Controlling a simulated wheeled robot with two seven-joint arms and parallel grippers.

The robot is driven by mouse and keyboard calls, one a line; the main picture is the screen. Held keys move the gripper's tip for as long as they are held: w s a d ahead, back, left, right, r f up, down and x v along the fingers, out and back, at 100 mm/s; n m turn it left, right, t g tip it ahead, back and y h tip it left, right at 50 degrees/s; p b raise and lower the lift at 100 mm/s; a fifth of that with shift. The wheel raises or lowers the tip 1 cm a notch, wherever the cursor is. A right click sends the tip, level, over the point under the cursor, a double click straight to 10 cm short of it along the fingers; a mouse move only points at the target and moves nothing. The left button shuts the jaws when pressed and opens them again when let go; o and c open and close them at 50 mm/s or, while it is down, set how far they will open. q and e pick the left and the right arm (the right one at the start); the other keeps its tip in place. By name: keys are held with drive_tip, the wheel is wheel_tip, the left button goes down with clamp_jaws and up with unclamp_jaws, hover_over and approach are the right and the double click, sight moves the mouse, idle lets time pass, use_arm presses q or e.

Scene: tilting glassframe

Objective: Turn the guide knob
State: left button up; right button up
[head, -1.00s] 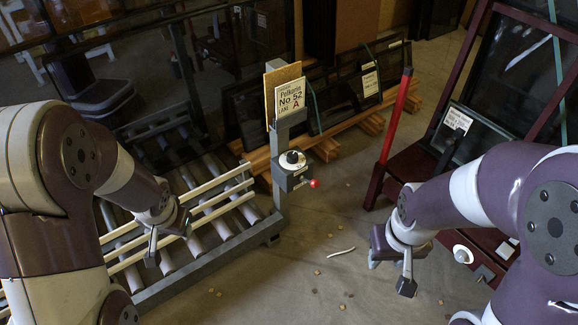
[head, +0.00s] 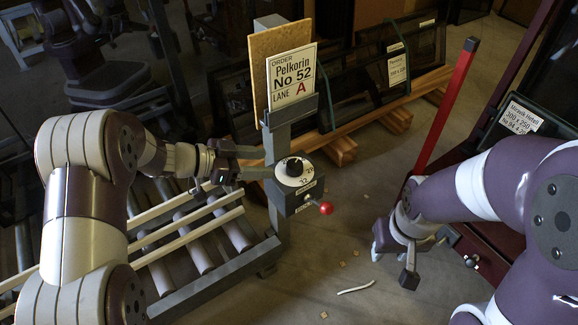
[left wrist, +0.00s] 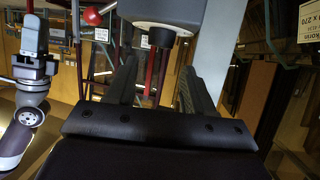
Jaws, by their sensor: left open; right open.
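The guide knob (head: 294,167) is black and sits on a white marked dial (head: 291,181) on top of a dark control box (head: 297,200) on a grey post. My left gripper (head: 264,163) is open just left of the knob, its fingers pointing at it. In the left wrist view, which looks upside down, the black knob (left wrist: 162,38) shows beyond and between the open fingers (left wrist: 156,72). I see no contact with it. My right gripper (head: 411,262) is open and empty, low on the right, away from the box.
A red ball (head: 326,208) sticks out of the box's lower right. An order sign (head: 291,75) stands above the dial. A roller conveyor with pale rails (head: 187,235) lies below my left arm. A red post (head: 447,105) and glass frames are at right; floor between is mostly clear.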

sight(289, 165)
use_arm(q)
drive_tip(key=b+x, duration=0.3)
drive_tip(key=x, duration=0.4)
drive_tip(key=shift+d+f+b, duration=0.15)
drive_tip(key=shift+f+b, duration=0.15)
drive_tip(key=shift+w+d, duration=0.15)
drive_tip(key=shift+d, duration=0.2)
drive_tip(key=shift+r, duration=0.1)
drive_tip(key=c, duration=0.8)
